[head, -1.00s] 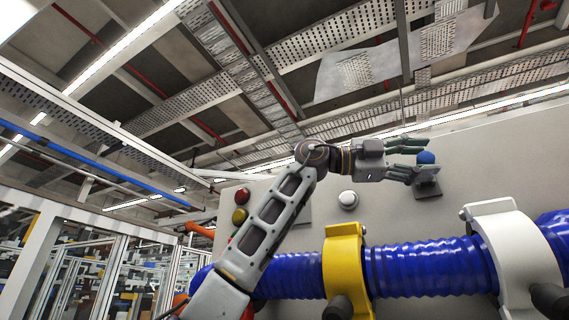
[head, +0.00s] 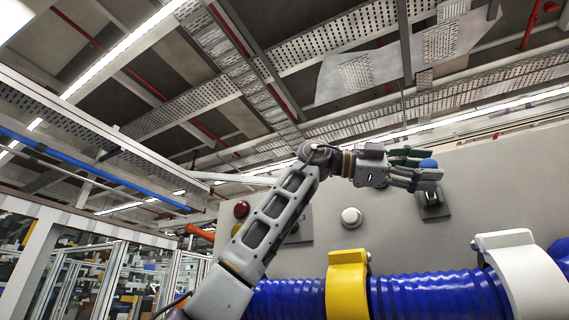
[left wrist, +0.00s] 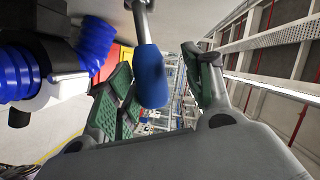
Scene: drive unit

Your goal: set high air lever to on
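The lever has a blue knob (head: 428,163) on a metal stem, set on a dark square plate (head: 434,206) on the grey panel. In the left wrist view its blue handle (left wrist: 150,76) hangs between the green finger pads. My left gripper (head: 432,165) reaches in from the left, with its fingers around the knob. The fingers are apart, with a clear gap to the right finger and the handle nearer the left ones. Contact with the left fingers cannot be told. My right gripper is not in view.
A white round button (head: 351,217) and a red button (head: 241,209) sit on the panel (head: 390,205), left of the lever. A thick blue corrugated hose (head: 430,296) runs below, held by a yellow clamp (head: 347,285) and a white clamp (head: 522,265). Open space lies above the panel.

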